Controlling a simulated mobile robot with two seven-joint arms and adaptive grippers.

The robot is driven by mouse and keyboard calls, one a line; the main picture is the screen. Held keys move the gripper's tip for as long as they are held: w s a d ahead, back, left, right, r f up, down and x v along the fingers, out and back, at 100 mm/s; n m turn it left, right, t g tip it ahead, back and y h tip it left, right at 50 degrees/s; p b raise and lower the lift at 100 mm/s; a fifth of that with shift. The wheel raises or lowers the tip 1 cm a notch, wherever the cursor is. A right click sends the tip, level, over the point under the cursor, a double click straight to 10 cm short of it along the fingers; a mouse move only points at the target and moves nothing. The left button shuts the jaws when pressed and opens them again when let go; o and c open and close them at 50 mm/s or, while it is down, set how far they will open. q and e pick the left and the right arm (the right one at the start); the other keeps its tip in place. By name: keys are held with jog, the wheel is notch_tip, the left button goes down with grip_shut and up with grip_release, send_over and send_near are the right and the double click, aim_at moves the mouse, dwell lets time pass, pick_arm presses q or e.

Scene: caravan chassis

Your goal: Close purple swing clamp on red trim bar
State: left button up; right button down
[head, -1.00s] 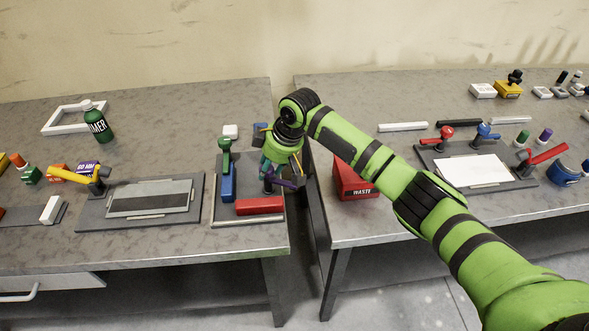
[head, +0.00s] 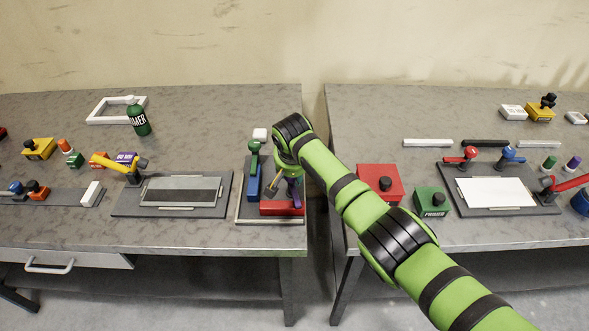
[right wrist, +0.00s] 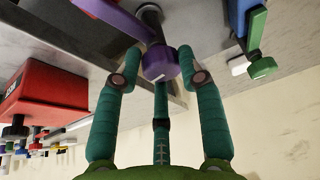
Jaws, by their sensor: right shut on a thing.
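The purple swing clamp (head: 293,191) stands at the right of a small grey fixture plate (head: 246,220) on the left bench. Its arm points toward the front, at the red trim bar (head: 283,208), which lies along the plate's front. I cannot tell whether the clamp touches the bar. My right gripper (head: 287,175) is at the clamp from behind and above. In the right wrist view its teal fingers are closed around the purple rounded end of the clamp (right wrist: 160,62). My left gripper is not in view.
A blue block (head: 253,182) with a green clamp (head: 254,152) stands just left of the purple clamp. A gap separates the two benches at right. Beyond it are a red box (head: 378,182) and a green box (head: 432,201). A dark fixture (head: 125,208) lies left.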

jog(key=shift+a+m+h, duration=0.25)
jog(key=shift+m+h, duration=0.25)
jog(key=shift+m, duration=0.6)
jog(key=shift+r, duration=0.15)
jog(key=c, duration=0.8)
grip_release()
jog(key=v, duration=1.2)
jog(key=shift+a, duration=0.1)
